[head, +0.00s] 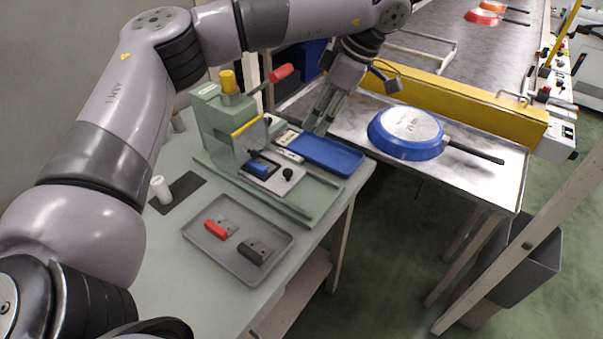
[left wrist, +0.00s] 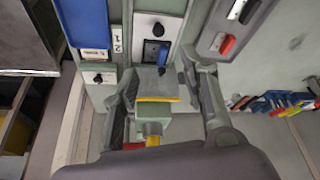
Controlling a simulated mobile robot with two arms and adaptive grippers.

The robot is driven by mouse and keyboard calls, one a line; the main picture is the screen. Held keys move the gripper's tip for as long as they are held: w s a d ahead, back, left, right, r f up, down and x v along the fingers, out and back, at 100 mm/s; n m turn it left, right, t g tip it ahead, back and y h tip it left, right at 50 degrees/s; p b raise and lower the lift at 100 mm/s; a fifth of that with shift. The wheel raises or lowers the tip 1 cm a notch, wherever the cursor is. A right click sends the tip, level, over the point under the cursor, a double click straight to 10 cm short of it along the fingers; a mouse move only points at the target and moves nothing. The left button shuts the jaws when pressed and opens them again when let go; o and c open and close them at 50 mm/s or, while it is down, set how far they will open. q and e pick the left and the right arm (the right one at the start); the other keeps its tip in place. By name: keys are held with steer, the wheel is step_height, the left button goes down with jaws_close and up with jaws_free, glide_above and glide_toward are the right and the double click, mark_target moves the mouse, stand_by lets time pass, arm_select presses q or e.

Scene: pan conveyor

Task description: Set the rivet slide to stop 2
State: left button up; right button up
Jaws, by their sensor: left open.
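A light plate with a black knob (head: 287,174) lies on the green press base, beside a dark nest holding a blue piece (head: 258,167). The knob also shows in the left wrist view (left wrist: 158,29). Number marks 1 and 2 (left wrist: 117,38) stand on a strip between this plate and the blue tray (head: 325,153). A second small black knob (left wrist: 98,78) sits on a light block near the tray's end. Which knob belongs to the rivet slide is not clear. My left gripper (head: 325,110) is open and empty, above the area behind the blue tray. My right gripper is out of view.
The green press (head: 225,115) with its red-tipped lever and clear guard stands left of my gripper. A blue pan (head: 406,132) lies on the metal table, with a yellow rail (head: 450,98) behind.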

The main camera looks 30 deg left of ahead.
arm_select(q)
glide_toward(288, 171)
steer(key=b+x, duration=0.1)
steer(key=x, duration=0.6)
steer(key=shift+s+a+f, duration=0.1)
steer(key=shift+a+f, duration=0.05)
steer(key=shift+f, duration=0.05)
steer(key=shift+a+f, duration=0.15)
steer(key=shift+f, duration=0.25)
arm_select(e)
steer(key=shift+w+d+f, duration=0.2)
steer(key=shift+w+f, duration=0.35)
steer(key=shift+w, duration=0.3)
arm_select(q)
jaws_close()
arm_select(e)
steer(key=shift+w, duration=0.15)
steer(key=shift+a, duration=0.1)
